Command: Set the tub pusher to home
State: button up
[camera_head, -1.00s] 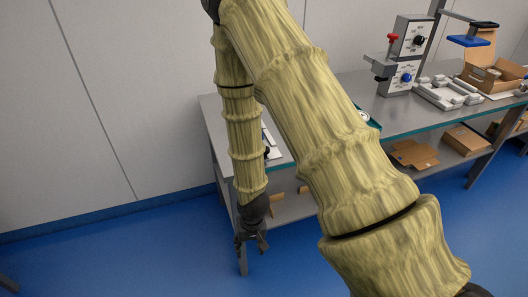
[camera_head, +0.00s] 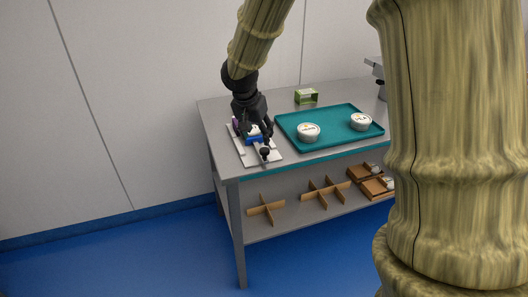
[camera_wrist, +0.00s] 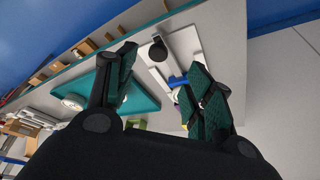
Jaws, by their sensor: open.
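The tub pusher is a white base plate (camera_head: 245,155) at the table's left end, with a blue block (camera_head: 254,139) and a black round knob (camera_head: 265,151) near its front edge. My gripper (camera_head: 257,128) is above the plate, close behind the knob, and partly hides the blue block. In the wrist view my gripper (camera_wrist: 163,72) is open, with nothing between its fingers. The black knob (camera_wrist: 158,51) shows beyond and between the fingertips, apart from them. The blue block (camera_wrist: 177,80) is partly hidden by the right finger.
A teal tray (camera_head: 330,135) with two white tubs, one at left (camera_head: 308,132) and one at right (camera_head: 361,121), lies right of the pusher. A small green box (camera_head: 306,96) stands behind it. Cardboard dividers (camera_head: 325,190) are on the lower shelf. My arm hides the table's right side.

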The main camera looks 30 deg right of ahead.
aim_at(264, 150)
jog(key=x, duration=0.6)
jog(key=p+x, duration=0.1)
jog(key=x, duration=0.3)
jog(key=shift+w+d, duration=0.15)
jog(key=shift+d, duration=0.2)
